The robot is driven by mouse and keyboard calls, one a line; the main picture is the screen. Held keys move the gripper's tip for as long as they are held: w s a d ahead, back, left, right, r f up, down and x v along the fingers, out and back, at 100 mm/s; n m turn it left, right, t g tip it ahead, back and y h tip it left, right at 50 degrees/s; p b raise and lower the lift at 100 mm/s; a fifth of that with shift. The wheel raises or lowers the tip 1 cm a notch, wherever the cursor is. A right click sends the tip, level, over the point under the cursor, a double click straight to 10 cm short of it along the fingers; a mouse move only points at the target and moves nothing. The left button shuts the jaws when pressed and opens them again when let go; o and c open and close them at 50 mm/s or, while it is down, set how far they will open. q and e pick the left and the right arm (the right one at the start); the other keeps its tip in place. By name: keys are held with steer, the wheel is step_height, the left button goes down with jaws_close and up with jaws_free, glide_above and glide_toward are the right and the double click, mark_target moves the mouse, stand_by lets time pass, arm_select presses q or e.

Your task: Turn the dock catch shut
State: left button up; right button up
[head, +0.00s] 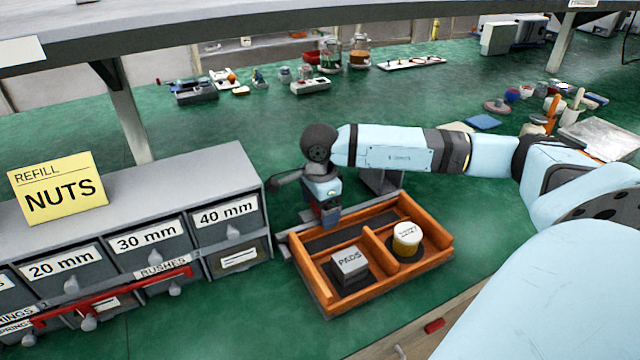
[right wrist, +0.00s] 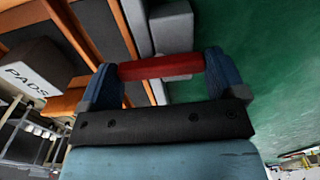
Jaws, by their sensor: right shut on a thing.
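My right gripper (head: 328,210) reaches down at the back left corner of the wooden tray (head: 425,278). In the right wrist view, its two blue fingers (right wrist: 161,75) are shut on a red bar (right wrist: 160,67), which appears to be the dock catch handle. The bar lies across between the fingers, next to grey blocks (right wrist: 172,28) beside the tray's wooden wall. In the head view the catch is mostly hidden by the gripper, so its angle is hard to tell. My left gripper is not in view.
The tray holds a grey PADS box (head: 349,265) and a white-lidded round container (head: 406,238). A grey drawer cabinet (head: 150,195) stands close on the left, with a red bar (head: 115,290) across its front.

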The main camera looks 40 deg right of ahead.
steer(key=o, duration=0.6)
steer(key=shift+o, duration=0.2)
step_height(320, 180, up, 14)
steer(key=p, duration=0.2)
stand_by(0.5)
